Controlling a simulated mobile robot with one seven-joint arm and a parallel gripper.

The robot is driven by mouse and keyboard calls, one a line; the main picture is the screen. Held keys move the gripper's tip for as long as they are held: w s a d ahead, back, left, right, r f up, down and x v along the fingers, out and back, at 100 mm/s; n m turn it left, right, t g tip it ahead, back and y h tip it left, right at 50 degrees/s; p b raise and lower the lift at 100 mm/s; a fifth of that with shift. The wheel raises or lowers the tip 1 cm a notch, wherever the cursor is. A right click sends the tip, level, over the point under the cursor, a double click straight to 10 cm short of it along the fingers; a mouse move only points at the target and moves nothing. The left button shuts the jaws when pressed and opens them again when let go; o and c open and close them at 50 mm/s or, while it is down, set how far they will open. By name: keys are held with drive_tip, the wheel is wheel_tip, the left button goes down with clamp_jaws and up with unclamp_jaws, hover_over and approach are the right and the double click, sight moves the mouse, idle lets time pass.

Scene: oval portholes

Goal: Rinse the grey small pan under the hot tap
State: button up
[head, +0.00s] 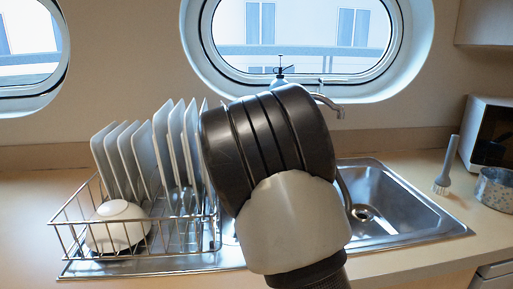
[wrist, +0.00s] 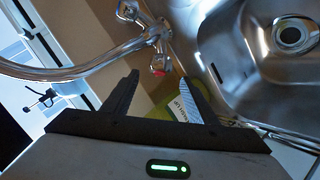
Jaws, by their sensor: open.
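A grey speckled pan (head: 495,188) stands on the counter at the right edge of the head view, partly cut off; no handle shows. The tap spout (head: 328,103) rises behind the sink, partly hidden by my arm; no water shows at its end. In the wrist view the tap's curved spout (wrist: 75,70) and a knob with a red mark (wrist: 158,70) show. My gripper (wrist: 158,78) is open and empty, its fingertips on either side of the red-marked knob in the picture. I cannot tell whether they touch it. My arm hides the gripper in the head view.
The steel sink (head: 390,205) has an empty basin with a drain. A dish rack (head: 135,255) with several plates and a white bowl (head: 118,225) stands left. A brush (head: 443,180) and microwave (head: 490,135) are right. A green bottle (wrist: 165,105) is near the fingers.

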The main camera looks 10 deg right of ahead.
drive_tip(key=v, duration=1)
drive_tip(key=shift+s, duration=0.25)
drive_tip(key=shift+r, duration=0.1)
